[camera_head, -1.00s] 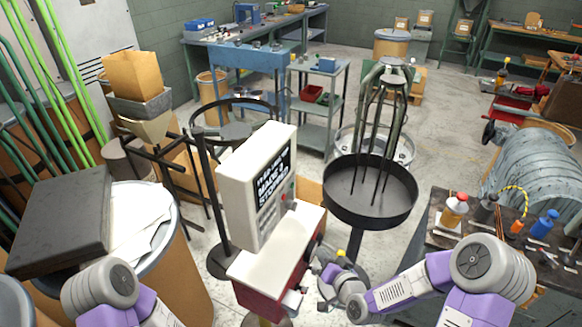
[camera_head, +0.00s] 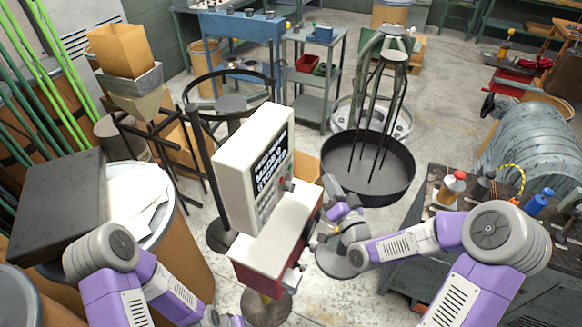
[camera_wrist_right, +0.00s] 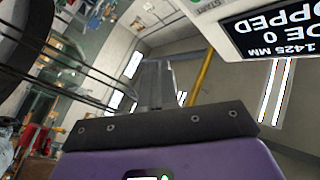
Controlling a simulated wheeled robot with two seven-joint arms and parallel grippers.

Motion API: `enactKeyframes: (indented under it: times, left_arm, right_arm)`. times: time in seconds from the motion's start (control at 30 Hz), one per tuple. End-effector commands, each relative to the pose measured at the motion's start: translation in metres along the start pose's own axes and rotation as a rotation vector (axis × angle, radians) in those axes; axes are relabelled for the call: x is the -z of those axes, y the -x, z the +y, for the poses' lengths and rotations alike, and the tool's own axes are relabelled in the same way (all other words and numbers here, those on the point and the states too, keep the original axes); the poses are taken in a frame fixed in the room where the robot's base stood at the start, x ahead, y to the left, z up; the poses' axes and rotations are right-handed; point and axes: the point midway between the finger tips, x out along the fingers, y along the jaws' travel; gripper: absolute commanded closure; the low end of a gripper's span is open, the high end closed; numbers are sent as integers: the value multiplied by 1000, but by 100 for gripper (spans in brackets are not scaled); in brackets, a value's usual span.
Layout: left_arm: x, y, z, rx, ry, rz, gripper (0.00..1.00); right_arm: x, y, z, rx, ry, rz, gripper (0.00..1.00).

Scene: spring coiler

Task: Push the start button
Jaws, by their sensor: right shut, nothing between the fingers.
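The control console (camera_head: 245,170) is a cream box with a dark display on a red and white base. Small red and green buttons sit along the right edge of its face in the head view. In the right wrist view the console's display (camera_wrist_right: 275,35) appears upside down at the upper right. My left gripper is below the head view's frame.
A round black pan (camera_head: 369,170) on a stand is right of and behind my right gripper. A dark bench (camera_head: 445,247) with bottles is at the right. A barrel (camera_head: 185,240) with a black box on top is at the left.

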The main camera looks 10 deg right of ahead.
Motion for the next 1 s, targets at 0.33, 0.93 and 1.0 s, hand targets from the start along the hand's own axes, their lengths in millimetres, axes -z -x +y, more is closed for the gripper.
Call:
enactKeyframes:
  times: [0.33, 0.93, 1.0]
  left_arm:
    - [0, 5, 2, 0, 0, 0, 57]
    - [0, -5, -2, 0, 0, 0, 57]
    - [0, -5, -2, 0, 0, 0, 57]
  right_arm:
    - [-25, -34, -26, 1, -2, -2, 100]
    - [-40, -54, -40, -1, 1, -1, 100]
    - [-40, -54, -39, -1, 1, -1, 100]
